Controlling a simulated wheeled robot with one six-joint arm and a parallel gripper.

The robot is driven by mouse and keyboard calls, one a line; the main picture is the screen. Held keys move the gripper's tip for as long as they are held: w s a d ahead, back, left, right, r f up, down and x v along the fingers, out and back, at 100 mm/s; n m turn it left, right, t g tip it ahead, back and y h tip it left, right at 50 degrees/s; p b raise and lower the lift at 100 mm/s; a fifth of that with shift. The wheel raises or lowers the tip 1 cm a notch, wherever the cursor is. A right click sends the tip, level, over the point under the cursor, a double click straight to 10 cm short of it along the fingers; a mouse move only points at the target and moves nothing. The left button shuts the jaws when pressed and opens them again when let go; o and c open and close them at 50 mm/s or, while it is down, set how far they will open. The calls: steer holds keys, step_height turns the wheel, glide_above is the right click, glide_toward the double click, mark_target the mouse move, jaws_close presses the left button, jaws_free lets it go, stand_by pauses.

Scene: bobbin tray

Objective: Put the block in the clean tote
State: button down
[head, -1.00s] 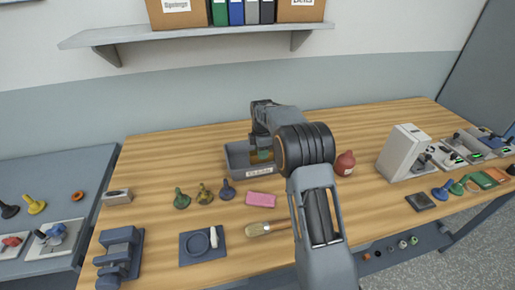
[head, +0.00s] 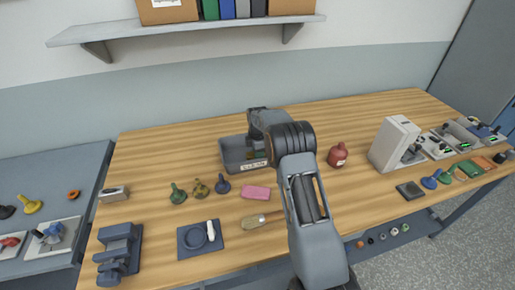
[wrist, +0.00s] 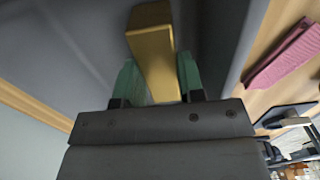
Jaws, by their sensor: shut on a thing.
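The block is a yellow-brown bar (wrist: 154,55), held between the green fingertips of my gripper (wrist: 157,80) in the wrist view. The gripper is shut on it. The grey tote (head: 232,168) stands near the back middle of the bench, with a white label on its front; the lettering is too small to read surely. My gripper is at the tote's right part, reaching down into it. In the wrist view, grey tote surfaces (wrist: 50,50) surround the block. In the head view my arm hides the block and fingers, so I cannot tell whether the block touches the floor.
A pink pad (head: 256,192) and a brush (head: 257,220) lie in front of the tote. Several knobbed pieces (head: 200,188) stand left of them. A dark red bottle (head: 337,155) is to the right. A shelf (head: 190,32) hangs above.

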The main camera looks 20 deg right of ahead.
steer(key=shift+r, duration=0.15)
steer(key=c, duration=1.2)
jaws_free()
steer(key=shift+f, duration=0.25)
steer(key=o, duration=0.5)
steer(key=shift+c, duration=0.2)
steer(key=shift+r, duration=0.1)
